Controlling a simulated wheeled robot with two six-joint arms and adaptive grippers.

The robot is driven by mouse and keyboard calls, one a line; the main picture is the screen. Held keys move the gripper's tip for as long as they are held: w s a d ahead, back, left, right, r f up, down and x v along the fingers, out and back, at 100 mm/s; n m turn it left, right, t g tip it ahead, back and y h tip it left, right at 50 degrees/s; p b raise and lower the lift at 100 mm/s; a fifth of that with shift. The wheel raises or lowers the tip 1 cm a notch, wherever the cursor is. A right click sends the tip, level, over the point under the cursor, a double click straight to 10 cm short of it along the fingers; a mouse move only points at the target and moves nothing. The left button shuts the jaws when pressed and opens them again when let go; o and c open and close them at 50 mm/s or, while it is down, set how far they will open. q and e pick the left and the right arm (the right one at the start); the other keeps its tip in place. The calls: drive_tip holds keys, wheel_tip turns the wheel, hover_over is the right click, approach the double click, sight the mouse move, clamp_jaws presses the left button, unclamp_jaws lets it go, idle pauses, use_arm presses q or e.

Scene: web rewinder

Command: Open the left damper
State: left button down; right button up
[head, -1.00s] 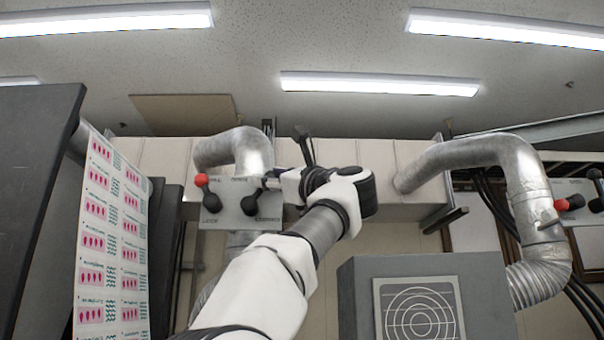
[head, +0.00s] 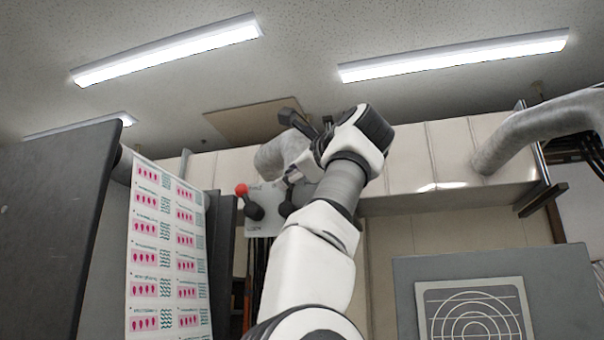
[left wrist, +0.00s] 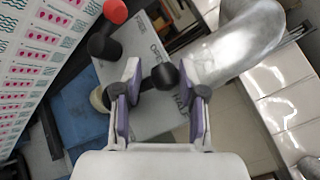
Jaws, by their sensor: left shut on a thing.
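The left damper's grey panel (head: 262,222) hangs below a silver duct, left of my left arm in the head view. It carries a lever with a red knob (head: 241,189) and a black lever (head: 288,207), partly hidden by my gripper. In the left wrist view, the black lever's round knob (left wrist: 165,76) lies between the two purple-padded fingers. My left gripper (left wrist: 160,82) is shut on this black lever; the exact contact is hard to see. The red-knobbed lever (left wrist: 107,38) stands apart, to the upper left. My right gripper is not in view.
A printed web (head: 165,255) hangs at the left beside a dark machine plate (head: 50,230). A grey box with a circular-pattern plate (head: 480,270) stands at the lower right. Another silver duct (head: 530,130) is at the right.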

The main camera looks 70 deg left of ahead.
use_arm(q)
drive_tip(key=shift+a+f, duration=0.1)
drive_tip(key=shift+f, duration=0.25)
drive_tip(key=c, duration=0.6)
unclamp_jaws()
drive_tip(key=shift+w+a, duration=0.15)
drive_tip(key=shift+a, duration=0.05)
drive_tip(key=shift+d+r, duration=0.15)
drive_tip(key=shift+r, duration=0.05)
